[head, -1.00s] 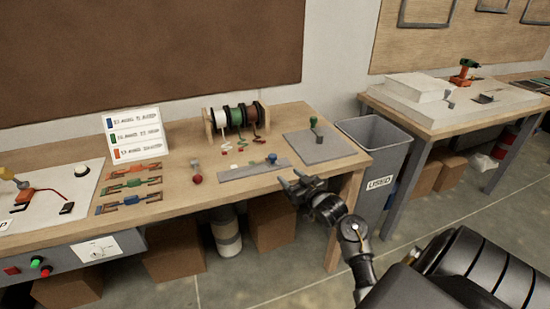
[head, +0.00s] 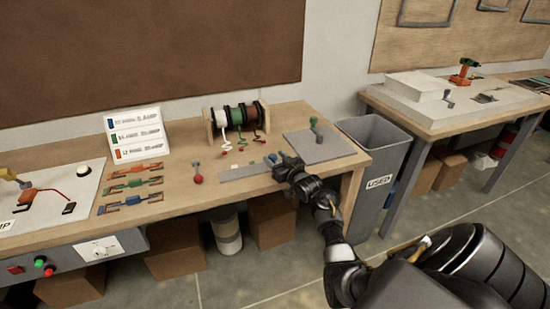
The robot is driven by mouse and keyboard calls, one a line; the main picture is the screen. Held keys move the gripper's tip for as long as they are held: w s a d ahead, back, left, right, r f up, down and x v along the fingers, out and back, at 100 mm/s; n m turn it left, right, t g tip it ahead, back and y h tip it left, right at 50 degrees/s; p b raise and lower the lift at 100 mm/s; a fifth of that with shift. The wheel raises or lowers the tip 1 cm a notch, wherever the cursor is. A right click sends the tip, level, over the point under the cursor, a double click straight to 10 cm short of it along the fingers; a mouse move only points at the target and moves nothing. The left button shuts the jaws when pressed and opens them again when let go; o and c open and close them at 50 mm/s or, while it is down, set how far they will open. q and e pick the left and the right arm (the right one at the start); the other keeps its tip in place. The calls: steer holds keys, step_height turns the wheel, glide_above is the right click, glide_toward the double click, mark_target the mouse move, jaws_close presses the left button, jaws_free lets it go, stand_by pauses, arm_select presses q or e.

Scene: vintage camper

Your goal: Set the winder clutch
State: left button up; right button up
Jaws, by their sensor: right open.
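I cannot tell for sure which part is the winder clutch. A lever with a green grip (head: 314,125) stands on a grey plate (head: 325,150) at the bench's right end. A small lever with a red ball (head: 198,179) stands left of a grey strip (head: 240,173). A small blue knob (head: 272,158) is at the strip's right end, close to my gripper. My right gripper (head: 284,160) is open and empty over the bench's front edge. It hides part of the strip and lies just left of the plate. My left gripper is not in view.
A rack of wire spools (head: 236,118) stands behind with loose wire ends. A grey bin (head: 377,165) marked USED stands right of the bench (head: 230,195). A white dial plate (head: 98,249) is on the front panel.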

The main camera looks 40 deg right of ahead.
steer(key=shift+w, duration=0.3)
jaws_close()
steer(key=w+a, duration=0.1)
steer(key=a, duration=0.3)
steer(key=w+a, duration=0.2)
steer(key=a, duration=0.3)
steer(key=w+a, duration=0.1)
steer(key=a, duration=0.3)
steer(key=shift+w+a+p, duration=0.3)
steer(key=shift+p, duration=0.1)
jaws_free()
steer(key=shift+w+a, duration=0.1)
steer(key=shift+a, duration=0.1)
steer(key=shift+d, duration=0.1)
